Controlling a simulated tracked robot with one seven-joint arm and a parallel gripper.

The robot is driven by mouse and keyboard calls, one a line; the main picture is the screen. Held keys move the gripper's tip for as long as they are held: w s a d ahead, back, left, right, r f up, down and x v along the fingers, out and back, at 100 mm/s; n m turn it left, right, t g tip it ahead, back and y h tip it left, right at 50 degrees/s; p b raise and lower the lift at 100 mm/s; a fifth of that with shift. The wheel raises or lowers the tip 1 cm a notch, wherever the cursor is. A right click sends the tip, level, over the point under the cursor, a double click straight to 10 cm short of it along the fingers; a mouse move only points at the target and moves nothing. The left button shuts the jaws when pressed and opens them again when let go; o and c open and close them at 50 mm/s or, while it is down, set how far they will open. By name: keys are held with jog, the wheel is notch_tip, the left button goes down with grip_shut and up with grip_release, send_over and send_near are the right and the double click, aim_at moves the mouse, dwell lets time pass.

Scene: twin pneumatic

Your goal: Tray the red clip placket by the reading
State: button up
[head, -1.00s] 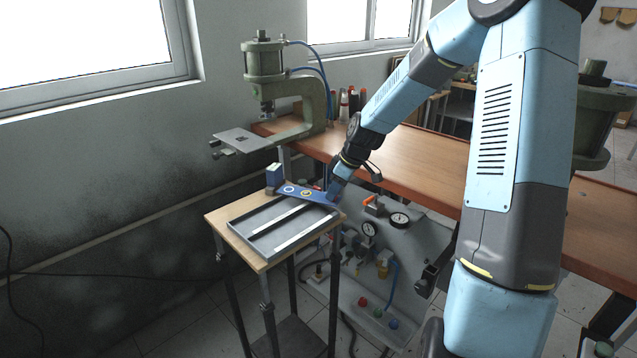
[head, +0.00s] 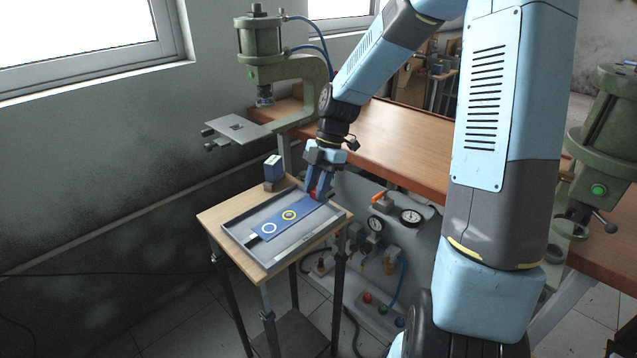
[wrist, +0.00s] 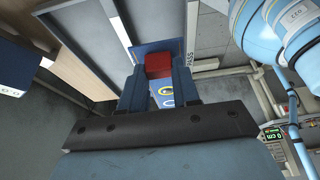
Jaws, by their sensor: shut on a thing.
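The placket (head: 279,222) is a flat blue strip with a white ring and a yellow ring, and a red clip (head: 315,194) at its right end. My gripper (head: 318,188) is shut on the red-clip end. In the wrist view the red clip (wrist: 158,65) sits between the fingers. The strip lies lengthwise over the grey tray (head: 236,246). Whether it touches the tray floor is unclear.
The tray stands on a small wooden-topped stand (head: 211,215). A green press (head: 262,65) rises behind, beside the wooden bench (head: 405,150). A second green press (head: 603,130) is at right.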

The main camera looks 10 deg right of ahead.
jog(key=shift+w+d, duration=0.15)
jog(key=shift+d, duration=0.25)
jog(key=shift+f, duration=2.6)
jog(key=shift+f, duration=0.3)
jog(key=o, duration=1.1)
